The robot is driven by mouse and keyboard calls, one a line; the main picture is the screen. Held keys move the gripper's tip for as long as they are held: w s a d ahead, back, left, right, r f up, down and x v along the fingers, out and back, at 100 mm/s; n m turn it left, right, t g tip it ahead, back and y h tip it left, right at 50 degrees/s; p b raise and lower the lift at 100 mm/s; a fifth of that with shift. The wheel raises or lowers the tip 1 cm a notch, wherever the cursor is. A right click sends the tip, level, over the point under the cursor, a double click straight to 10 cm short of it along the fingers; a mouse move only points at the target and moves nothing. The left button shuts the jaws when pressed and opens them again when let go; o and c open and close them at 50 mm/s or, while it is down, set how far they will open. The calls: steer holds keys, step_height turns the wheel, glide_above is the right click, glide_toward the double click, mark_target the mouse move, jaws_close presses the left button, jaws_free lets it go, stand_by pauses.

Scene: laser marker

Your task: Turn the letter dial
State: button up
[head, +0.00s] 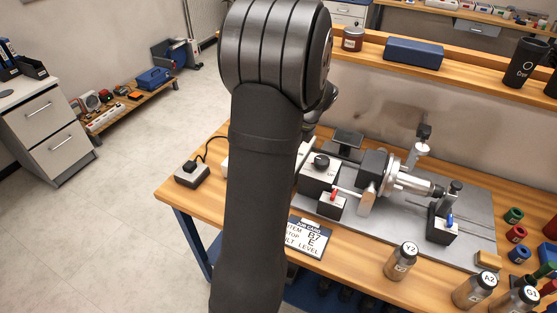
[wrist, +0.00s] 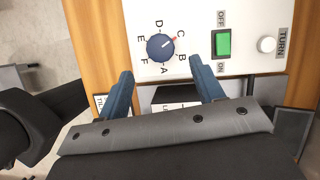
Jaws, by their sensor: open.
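The letter dial (wrist: 160,47) is a round blue knob on a white panel (wrist: 250,12), ringed by the letters A to F. Its red pointer mark faces the upper right, toward C. My gripper (wrist: 161,70) is open, its two blue fingers on either side of and below the dial in the wrist view. Nothing is between the fingers, and I cannot tell how far the tips are above the panel. In the head view my arm hides the gripper and dial.
Right of the dial are a green OFF/ON switch (wrist: 223,43) and a white button (wrist: 267,44) marked TURN. The marker's metal fixture (head: 405,178) stands on a grey plate. Labelled bottles (head: 401,262) stand along the front right; a small switch box (head: 192,174) sits at left.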

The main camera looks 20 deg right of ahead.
steer(key=x, duration=0.7)
steer(key=c, duration=1)
